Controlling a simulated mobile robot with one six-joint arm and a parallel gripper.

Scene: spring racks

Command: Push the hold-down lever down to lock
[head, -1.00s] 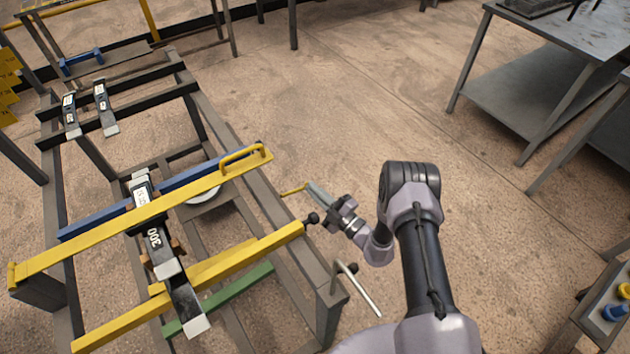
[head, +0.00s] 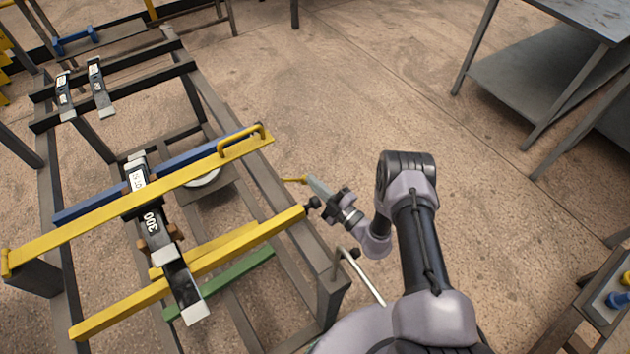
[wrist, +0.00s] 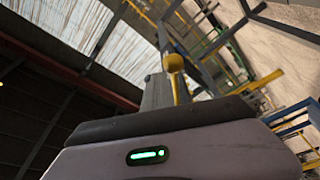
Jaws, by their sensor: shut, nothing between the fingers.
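A short yellow lever (head: 293,180) sticks out from the right side of the spring rack. In the wrist view its rounded yellow end (wrist: 175,63) stands just beyond the grey fingers. My gripper (head: 312,181) is shut and empty, with its tips at the lever's outer end. The tips look to be on or very close to it; I cannot tell whether they touch. The lever's base is partly hidden by the rack, and in the wrist view much of its rod is behind the gripper.
A yellow bar with a loop handle (head: 243,141) crosses above a spring marked 300 (head: 151,221). A bent pale rod (head: 365,279) stands near my arm. Floor is free toward the grey table (head: 545,88).

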